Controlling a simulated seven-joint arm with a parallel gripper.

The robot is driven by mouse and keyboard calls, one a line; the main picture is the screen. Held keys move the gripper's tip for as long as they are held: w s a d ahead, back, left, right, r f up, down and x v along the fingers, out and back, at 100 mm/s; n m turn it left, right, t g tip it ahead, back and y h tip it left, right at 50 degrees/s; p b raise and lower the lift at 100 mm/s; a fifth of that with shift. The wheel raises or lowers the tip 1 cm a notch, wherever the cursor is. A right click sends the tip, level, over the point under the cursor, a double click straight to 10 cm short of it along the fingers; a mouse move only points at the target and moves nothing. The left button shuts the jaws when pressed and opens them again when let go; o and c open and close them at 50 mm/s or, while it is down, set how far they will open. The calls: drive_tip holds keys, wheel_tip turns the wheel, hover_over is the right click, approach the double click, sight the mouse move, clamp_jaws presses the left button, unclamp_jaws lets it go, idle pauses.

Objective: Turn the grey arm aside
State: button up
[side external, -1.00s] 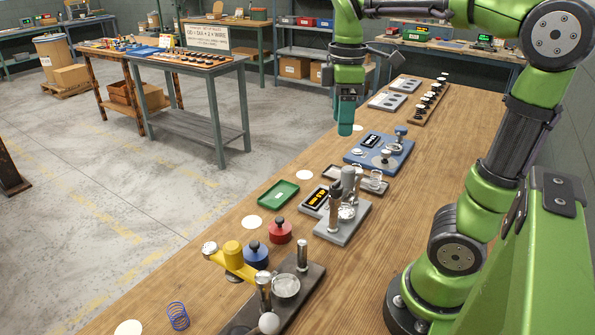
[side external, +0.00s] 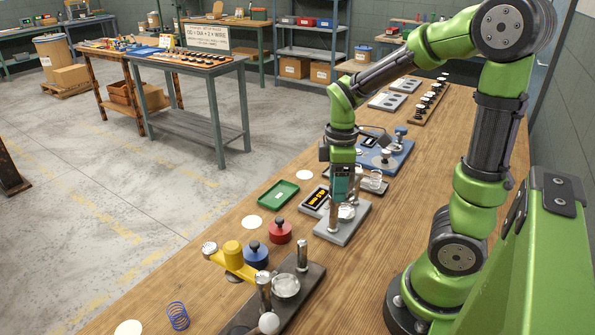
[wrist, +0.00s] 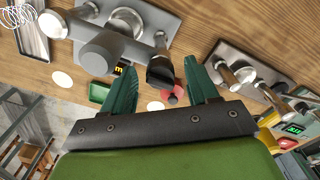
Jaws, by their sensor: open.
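The grey fixture stands mid-bench; its grey base (side external: 340,230) shows below my gripper (side external: 340,196) in the side view. My gripper hides most of its upper part there, including the grey arm. In the wrist view the grey arm (wrist: 126,47) runs across the grey base (wrist: 151,18), from a round grey cap toward a dark-ended post (wrist: 161,68). My gripper (wrist: 160,72) is open, its two teal fingers spread on either side of that post's end. Nothing is seen held. I cannot tell whether a finger touches the arm or post.
A yellow-armed fixture (side external: 232,258) and blue (side external: 255,252) and red (side external: 280,231) knobbed weights stand nearer the camera. A green tray (side external: 278,194) lies left of the grey fixture. A blue-based device (side external: 398,158) stands behind. Bare bench lies to the right.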

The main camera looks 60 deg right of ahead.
drive_tip(key=shift+c, duration=0.2)
clamp_jaws()
idle(0.5)
drive_tip(key=n, duration=0.4)
drive_tip(key=shift+d+n, duration=0.1)
drive_tip(key=shift+n, duration=0.3)
drive_tip(key=n, duration=0.4)
drive_tip(key=shift+w+n, duration=0.1)
drive_tip(key=shift+n, duration=0.2)
drive_tip(key=n, duration=0.4)
drive_tip(key=shift+w+r+n, duration=0.1)
drive_tip(key=shift+n, duration=2.1)
